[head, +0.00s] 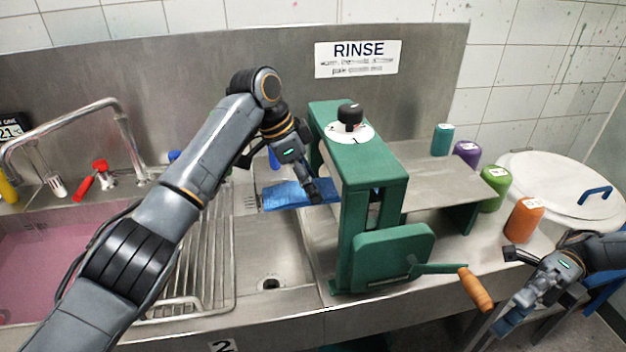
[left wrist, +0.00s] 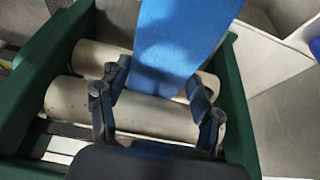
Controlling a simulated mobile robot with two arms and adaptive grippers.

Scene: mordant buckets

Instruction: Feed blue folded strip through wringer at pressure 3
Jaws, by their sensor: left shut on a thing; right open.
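The blue folded strip (head: 290,195) lies at the left side of the green wringer (head: 375,165). My left gripper (head: 314,194) is shut on the strip close to the wringer frame. In the left wrist view, the strip (left wrist: 178,45) runs between the fingers of my left gripper (left wrist: 157,78), with the two cream rollers (left wrist: 150,112) close behind. Whether the strip touches the rollers is unclear. The pressure dial (head: 350,130) has a black knob; its setting is not readable. My right gripper (head: 512,290) is open and empty, right of the wooden crank handle (head: 476,289) and apart from it.
A sink of pink liquid (head: 40,255) and a ribbed drainboard (head: 205,260) lie left. A metal outfeed shelf (head: 440,172) extends right of the wringer. Several coloured jars, including an orange one (head: 523,220), and a white lidded bucket (head: 560,185) stand beyond it.

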